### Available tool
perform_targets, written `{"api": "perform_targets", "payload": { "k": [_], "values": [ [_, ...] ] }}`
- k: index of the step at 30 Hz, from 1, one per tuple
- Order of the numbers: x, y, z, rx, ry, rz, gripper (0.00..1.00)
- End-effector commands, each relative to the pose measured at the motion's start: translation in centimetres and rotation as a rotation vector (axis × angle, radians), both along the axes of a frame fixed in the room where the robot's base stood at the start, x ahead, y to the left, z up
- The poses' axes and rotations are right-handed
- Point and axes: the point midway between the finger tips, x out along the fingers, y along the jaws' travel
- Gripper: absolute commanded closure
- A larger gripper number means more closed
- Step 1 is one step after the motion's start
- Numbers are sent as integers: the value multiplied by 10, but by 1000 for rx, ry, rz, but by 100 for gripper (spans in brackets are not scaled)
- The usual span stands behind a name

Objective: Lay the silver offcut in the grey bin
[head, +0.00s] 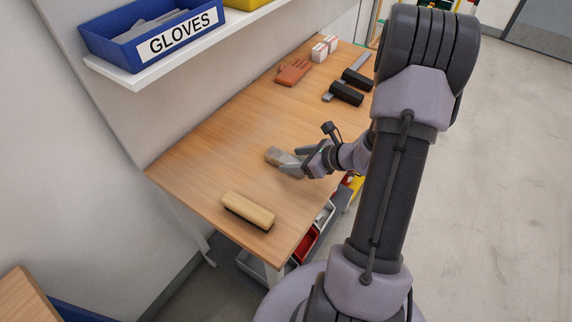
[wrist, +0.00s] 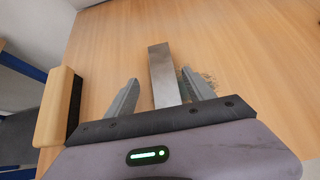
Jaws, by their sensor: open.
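The silver offcut, a flat rectangular metal bar, lies on the wooden bench top. In the wrist view the silver offcut (wrist: 162,68) runs between the two grey fingers of my gripper (wrist: 161,82), with visible gaps on both sides. In the head view my gripper (head: 287,163) is low over the bench with the offcut (head: 273,155) at its fingertips, partly covered by them. My gripper is open. Below the bench, a light grey bin (head: 326,213) shows partly beside a red one; the bench edge and my arm hide much of them.
A wooden brush (head: 248,209) lies near the bench's front edge, left of my gripper in the wrist view. Shavings (wrist: 212,80) lie right of the offcut. Farther back are a red-brown glove (head: 293,72), black-handled tools (head: 347,94) and small white boxes (head: 320,53). A blue GLOVES bin (head: 150,35) sits on the shelf.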

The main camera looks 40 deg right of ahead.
Motion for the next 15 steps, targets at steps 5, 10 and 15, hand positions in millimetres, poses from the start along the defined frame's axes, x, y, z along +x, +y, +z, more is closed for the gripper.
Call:
{"api": "perform_targets", "payload": {
  "k": [5,10,15],
  "values": [
    [28,5,-25,1,1,4,38],
    [35,7,-27,1,0,2,38],
    [34,7,-27,0,0,2,48]
  ]
}}
